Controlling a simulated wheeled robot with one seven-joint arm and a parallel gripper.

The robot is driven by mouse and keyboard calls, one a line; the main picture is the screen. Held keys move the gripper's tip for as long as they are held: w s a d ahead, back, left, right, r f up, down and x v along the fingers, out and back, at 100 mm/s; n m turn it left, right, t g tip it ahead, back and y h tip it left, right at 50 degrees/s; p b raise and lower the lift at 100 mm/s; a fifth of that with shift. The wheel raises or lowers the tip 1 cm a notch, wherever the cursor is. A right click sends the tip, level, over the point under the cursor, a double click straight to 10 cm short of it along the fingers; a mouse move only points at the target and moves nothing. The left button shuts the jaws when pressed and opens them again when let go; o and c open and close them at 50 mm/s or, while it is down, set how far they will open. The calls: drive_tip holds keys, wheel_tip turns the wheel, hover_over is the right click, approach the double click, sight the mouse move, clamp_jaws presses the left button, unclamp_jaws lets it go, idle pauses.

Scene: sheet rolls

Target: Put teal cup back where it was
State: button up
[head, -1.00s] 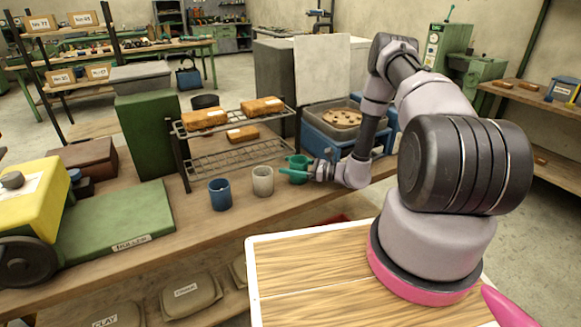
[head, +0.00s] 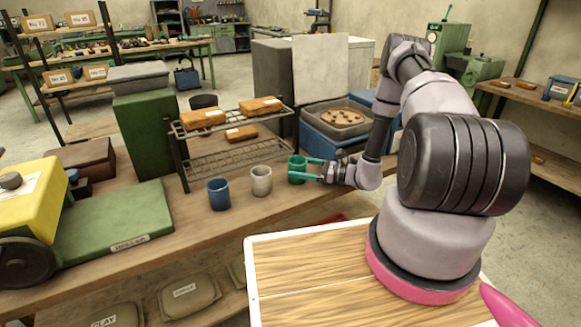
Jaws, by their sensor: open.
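The teal cup (head: 296,170) stands upright on the wooden workbench (head: 228,228), at the right end of a row of cups. My gripper (head: 306,170) has teal fingers and is open, reaching in from the right. Its fingertips are close to the cup's right side; I cannot tell whether they touch it or lie around it. The gripper partly overlaps the cup in the picture.
A grey-white cup (head: 261,181) stands just left of the teal cup, and a blue cup (head: 219,195) further left. Behind them is a wire rack (head: 222,160) with orange-brown blocks (head: 261,104). Blue crates (head: 325,147) stand behind my gripper.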

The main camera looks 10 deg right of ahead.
drive_tip(key=v, duration=0.8)
drive_tip(key=s+a+r+n+g+h, duration=0.25)
drive_tip(key=r+n+g, duration=0.3)
drive_tip(key=r, duration=0.75)
drive_tip(key=s+a+r+n+g+h, duration=0.3)
drive_tip(key=r+n, duration=0.4)
drive_tip(key=r, duration=0.6)
drive_tip(key=s+d+r+n+t+h, duration=0.2)
drive_tip(key=s+r+n+t+h, duration=0.4)
drive_tip(key=s+r, duration=1.2)
wheel_tip(320, 180, up, 3)
drive_tip(key=shift+d+f+t+h, duration=0.1)
drive_tip(key=shift+d+t+h, duration=0.15)
drive_tip(key=shift+t+h, duration=0.75)
drive_tip(key=shift+n+g+h, duration=0.25)
